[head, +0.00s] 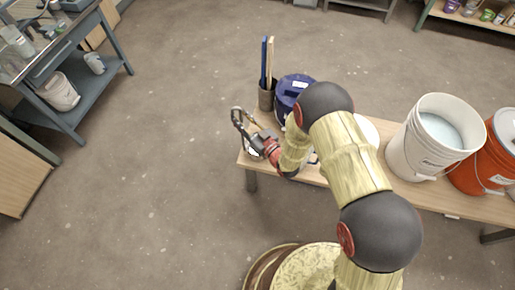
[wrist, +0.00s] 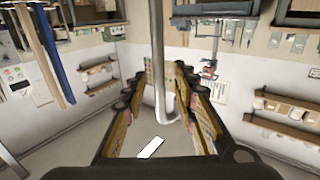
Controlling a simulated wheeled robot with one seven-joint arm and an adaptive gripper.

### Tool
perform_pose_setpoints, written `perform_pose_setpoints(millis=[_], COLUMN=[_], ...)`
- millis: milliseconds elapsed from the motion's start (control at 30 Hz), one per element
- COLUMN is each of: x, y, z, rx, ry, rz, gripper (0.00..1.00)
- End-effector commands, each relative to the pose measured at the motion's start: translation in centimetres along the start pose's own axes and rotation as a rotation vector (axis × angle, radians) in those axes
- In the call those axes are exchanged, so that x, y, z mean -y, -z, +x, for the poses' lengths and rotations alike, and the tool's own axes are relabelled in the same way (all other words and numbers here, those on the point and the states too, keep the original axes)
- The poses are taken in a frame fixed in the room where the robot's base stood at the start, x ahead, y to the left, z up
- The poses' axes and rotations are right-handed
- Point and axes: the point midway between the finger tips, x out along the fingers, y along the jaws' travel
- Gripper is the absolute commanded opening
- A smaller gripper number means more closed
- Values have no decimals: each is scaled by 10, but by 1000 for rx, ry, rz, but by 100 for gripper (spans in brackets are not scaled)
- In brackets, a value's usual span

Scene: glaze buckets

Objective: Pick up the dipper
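In the wrist view, which appears upside down, the grey metal handle of the dipper (wrist: 157,45) runs in from the top edge and ends in a hook low in the middle. My gripper (wrist: 165,68) has its fingers on either side of this handle, with a gap showing, so it looks open around it. In the head view my gripper (head: 241,132) is at the left end of the wooden table (head: 402,188). The dipper's lower end is out of the wrist view, and I cannot clearly pick it out in the head view.
A cup (head: 266,97) holding a blue and a wooden stick stands behind my gripper. Next to it is a dark blue bucket (head: 288,90). A white bucket (head: 420,150) and an orange bucket (head: 478,170) stand at the right. The floor left of the table is clear.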

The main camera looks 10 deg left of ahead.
Motion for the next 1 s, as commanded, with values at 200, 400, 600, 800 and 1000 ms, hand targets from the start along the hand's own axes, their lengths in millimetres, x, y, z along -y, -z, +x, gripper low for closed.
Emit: perform_pose_setpoints(millis=[200,400,600,800,1000], x=[0,0,0,0,0], y=[0,0,0,0,0], z=[2,2,2,2,2], rx=[1,1,1,1,1], ry=[-1,-1,-1,-1,-1], rz=[0,0,0,0,0], gripper=[28,18,7,0,0])
